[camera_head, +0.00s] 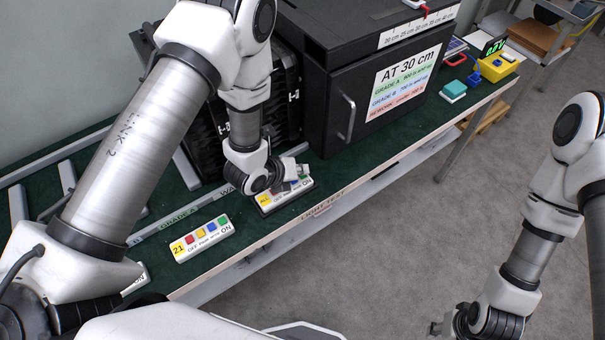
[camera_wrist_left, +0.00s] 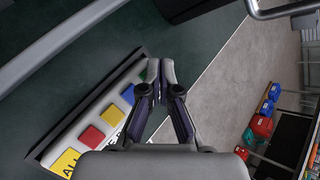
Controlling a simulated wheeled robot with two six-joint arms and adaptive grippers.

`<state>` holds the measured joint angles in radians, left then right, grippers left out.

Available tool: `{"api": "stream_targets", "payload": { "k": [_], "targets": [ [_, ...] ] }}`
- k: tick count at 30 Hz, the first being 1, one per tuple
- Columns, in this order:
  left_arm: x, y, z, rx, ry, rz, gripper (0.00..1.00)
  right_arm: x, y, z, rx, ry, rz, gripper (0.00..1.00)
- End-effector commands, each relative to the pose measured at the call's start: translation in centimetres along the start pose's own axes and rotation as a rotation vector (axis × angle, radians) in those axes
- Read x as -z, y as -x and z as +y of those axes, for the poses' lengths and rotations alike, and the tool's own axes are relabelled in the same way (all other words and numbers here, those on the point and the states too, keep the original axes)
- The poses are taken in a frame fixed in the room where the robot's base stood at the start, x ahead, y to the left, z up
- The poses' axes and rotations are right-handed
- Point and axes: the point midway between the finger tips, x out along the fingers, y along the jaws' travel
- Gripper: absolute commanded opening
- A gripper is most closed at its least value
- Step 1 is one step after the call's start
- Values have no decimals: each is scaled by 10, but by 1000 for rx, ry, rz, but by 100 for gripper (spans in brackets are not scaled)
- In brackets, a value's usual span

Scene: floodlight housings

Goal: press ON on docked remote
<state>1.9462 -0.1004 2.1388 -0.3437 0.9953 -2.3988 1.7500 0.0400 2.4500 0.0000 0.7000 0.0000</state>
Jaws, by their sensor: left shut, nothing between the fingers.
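The docked remote (camera_head: 270,201) is a white bar in a dark dock near the table's front edge. In the left wrist view the remote (camera_wrist_left: 104,115) shows a yellow "ALL" label and red, yellow, blue and green buttons. My left gripper (camera_head: 300,180) is shut and empty over its right end. In the left wrist view the closed fingertips (camera_wrist_left: 160,66) are beside the green button (camera_wrist_left: 142,76) and partly cover it. The ON lettering is hidden, and I cannot tell whether the tips touch. My right gripper (camera_head: 438,328) is low over the floor, its fingers unclear.
A second remote (camera_head: 203,239), labelled 21, lies to the left on the green table. A black test box (camera_head: 348,105) with a handle stands behind the docked remote. A teal-topped block (camera_head: 453,91) and a yellow device (camera_head: 497,67) sit farther right. Open floor lies in front.

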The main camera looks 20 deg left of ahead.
Motion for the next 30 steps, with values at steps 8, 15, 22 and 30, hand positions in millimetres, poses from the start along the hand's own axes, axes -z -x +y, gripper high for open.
{"api": "stream_targets", "payload": {
  "k": [8,15,22,30],
  "targets": [
    [1,-1,1,0,0,1,0,0,-2,0,0,0,0,40],
    [0,0,0,0,0,1,0,0,-1,0,0,0,0,40],
    [-6,9,-6,0,0,0,0,0,6,0,0,0,0,40],
    [-6,9,-7,0,0,1,0,0,6,0,0,0,0,40]
  ]
}}
